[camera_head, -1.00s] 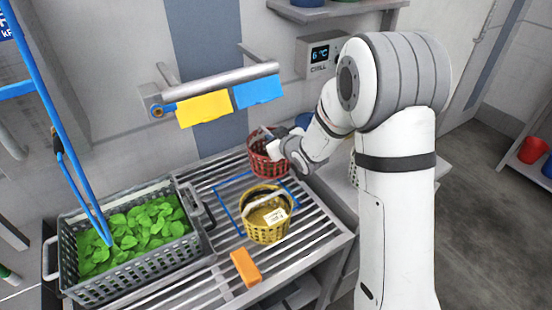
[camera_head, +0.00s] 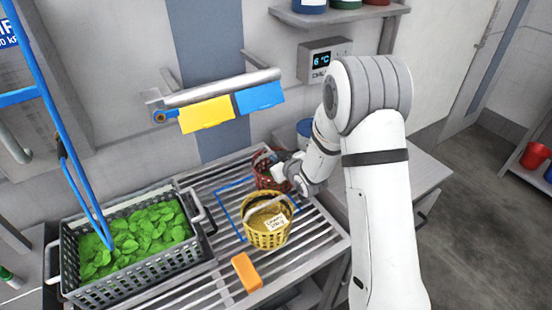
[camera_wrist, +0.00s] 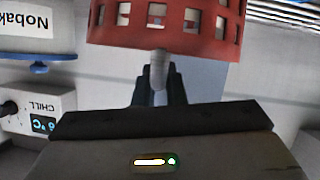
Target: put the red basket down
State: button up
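The red basket (camera_head: 264,178) is at the back right part of a blue square outline (camera_head: 231,215) on the slatted rack, just behind the yellow basket (camera_head: 267,236), which partly hides it. My gripper (camera_head: 282,172) is at the red basket's upper right side. In the wrist view the red basket (camera_wrist: 170,38) fills the top, and my gripper's fingers (camera_wrist: 158,82) are closed around a pale, rod-like handle part. Whether the red basket's base touches the rack is hidden.
A grey crate of green leaves (camera_head: 83,291) stands on the left of the rack (camera_head: 190,286). An orange block (camera_head: 246,272) lies at the front. Yellow (camera_head: 207,115) and blue (camera_head: 259,97) cloths hang on a wall rail behind.

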jog(key=o, duration=0.4)
jog(key=shift+o, duration=0.2)
